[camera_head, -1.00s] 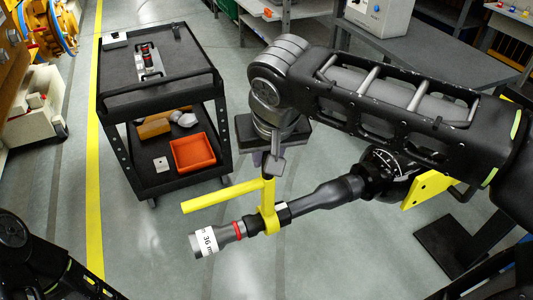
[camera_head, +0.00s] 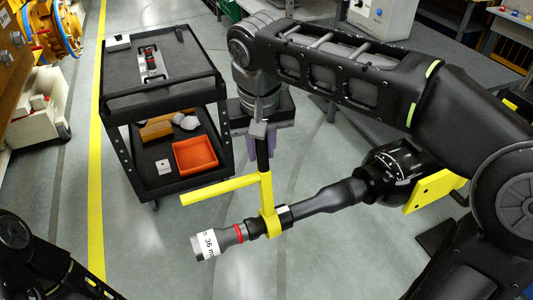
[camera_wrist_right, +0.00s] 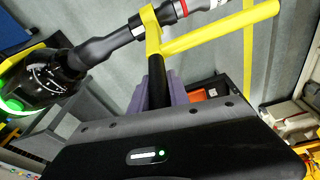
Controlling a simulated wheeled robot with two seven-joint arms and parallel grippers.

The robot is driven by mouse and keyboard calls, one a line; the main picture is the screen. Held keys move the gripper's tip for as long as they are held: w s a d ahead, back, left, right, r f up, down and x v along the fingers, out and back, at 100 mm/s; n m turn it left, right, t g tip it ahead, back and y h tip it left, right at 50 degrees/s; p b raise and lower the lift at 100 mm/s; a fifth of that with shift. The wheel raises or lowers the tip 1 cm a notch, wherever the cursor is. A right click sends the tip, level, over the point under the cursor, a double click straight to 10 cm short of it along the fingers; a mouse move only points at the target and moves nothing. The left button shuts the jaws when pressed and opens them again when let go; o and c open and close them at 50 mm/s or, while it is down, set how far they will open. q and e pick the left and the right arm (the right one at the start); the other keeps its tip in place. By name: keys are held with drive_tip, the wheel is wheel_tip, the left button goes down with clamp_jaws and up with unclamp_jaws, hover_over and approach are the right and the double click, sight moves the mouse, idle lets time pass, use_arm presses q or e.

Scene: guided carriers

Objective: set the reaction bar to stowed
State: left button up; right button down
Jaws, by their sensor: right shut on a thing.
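The yellow reaction bar (camera_head: 222,189) sits around the dark tool (camera_head: 325,201), near its socket end, with its long arm pointing left. A black grip (camera_head: 263,156) stands up from the bar's corner. My right gripper (camera_head: 266,147) has its purple fingers at this grip and is shut on it. In the right wrist view the black grip (camera_wrist_right: 158,78) lies between the purple fingers (camera_wrist_right: 181,89), and the yellow bar (camera_wrist_right: 222,32) reaches up and right. The tool's socket (camera_head: 208,243) bears a "36 m" label, partly cut off. My left gripper is not in view; only parts of my left arm show.
A black two-shelf cart (camera_head: 160,91) stands at the back left, with an orange bin (camera_head: 195,156) on its lower shelf. A grey bench (camera_head: 437,72) is at the back right. Clear floor lies left of and below the bar.

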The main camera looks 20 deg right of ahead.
drive_tip(key=shift+w+f, duration=0.1)
drive_tip(key=shift+w, duration=0.4)
drive_tip(key=c, duration=1.3)
unclamp_jaws()
drive_tip(key=shift+o, duration=0.2)
